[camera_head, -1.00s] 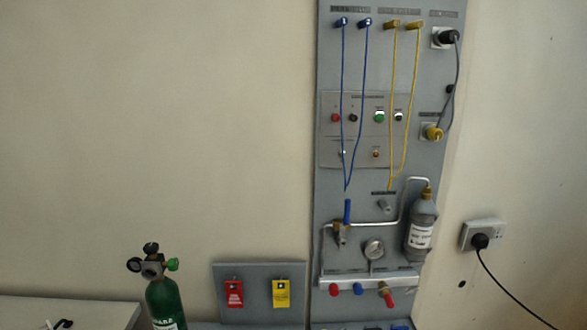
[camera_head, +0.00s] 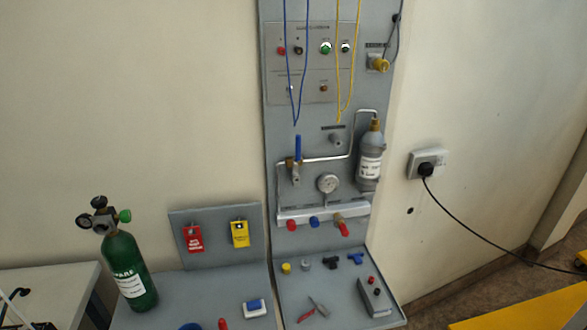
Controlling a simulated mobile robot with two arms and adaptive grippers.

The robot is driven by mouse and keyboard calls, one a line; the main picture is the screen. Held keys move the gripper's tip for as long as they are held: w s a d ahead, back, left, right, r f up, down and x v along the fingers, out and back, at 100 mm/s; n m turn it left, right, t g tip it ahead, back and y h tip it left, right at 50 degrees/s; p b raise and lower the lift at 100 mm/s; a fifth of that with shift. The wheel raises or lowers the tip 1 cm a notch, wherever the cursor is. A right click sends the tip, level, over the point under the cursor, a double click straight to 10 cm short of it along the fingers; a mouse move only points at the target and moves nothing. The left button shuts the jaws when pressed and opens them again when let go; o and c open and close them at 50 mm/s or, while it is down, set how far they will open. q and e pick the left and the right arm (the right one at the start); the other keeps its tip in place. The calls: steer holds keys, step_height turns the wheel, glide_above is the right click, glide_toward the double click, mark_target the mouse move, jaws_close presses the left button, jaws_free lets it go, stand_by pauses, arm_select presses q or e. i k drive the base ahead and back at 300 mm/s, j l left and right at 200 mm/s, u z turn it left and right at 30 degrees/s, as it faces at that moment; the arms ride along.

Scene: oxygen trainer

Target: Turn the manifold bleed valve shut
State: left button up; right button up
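The panel's manifold (camera_head: 300,214) is a pale horizontal bar low on the grey upright panel. A brass valve with a red lever (camera_head: 342,228) is at its right end; the lever points down and slightly right. I take this as the bleed valve, but its label is too small to read. A red cap (camera_head: 291,225) and a blue cap (camera_head: 314,222) are beside it on the bar. Above, a valve with an upright blue lever (camera_head: 298,148) sits on the pipe, near a round gauge (camera_head: 328,183). Neither of my grippers shows.
A grey cylinder (camera_head: 370,165) is on the panel's right. A green cylinder (camera_head: 125,262) stands at the left near red (camera_head: 193,238) and yellow tags (camera_head: 240,233). Loose fittings and pliers (camera_head: 318,307) lie on the bench (camera_head: 285,288). A black cable (camera_head: 465,231) hangs from the wall socket.

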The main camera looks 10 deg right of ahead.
mark_target(364, 218)
steer(key=l, duration=0.6)
steer(key=i+l, duration=0.1)
steer(key=l, duration=0.55)
steer(key=i+l, duration=0.3)
steer(key=i, duration=0.2)
steer(key=i+l, duration=0.25)
steer(key=i, duration=0.25)
steer(key=u, duration=0.05)
